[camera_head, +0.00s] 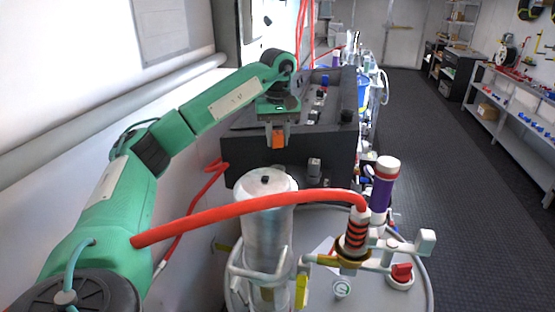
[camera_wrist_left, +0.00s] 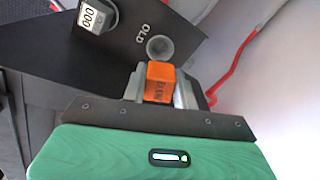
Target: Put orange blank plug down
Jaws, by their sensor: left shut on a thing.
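The orange blank plug (camera_head: 279,137) is held between the fingers of my left gripper (camera_head: 277,143), in front of the dark box's face in the head view. In the left wrist view the plug (camera_wrist_left: 160,81) sits between the jaws of the gripper (camera_wrist_left: 163,84), with dark lettering on its side. Just beyond it is a round grey socket (camera_wrist_left: 160,47) in a dark panel (camera_wrist_left: 125,50) marked "OLD". I cannot tell whether the plug touches the panel. My right gripper does not show.
A grey block labelled "000" (camera_wrist_left: 97,16) stands on the panel. A silver cylinder (camera_head: 268,215) and a red hose (camera_head: 250,200) are in front of the dark box (camera_head: 245,160). The dark floor (camera_head: 440,160) at right is clear.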

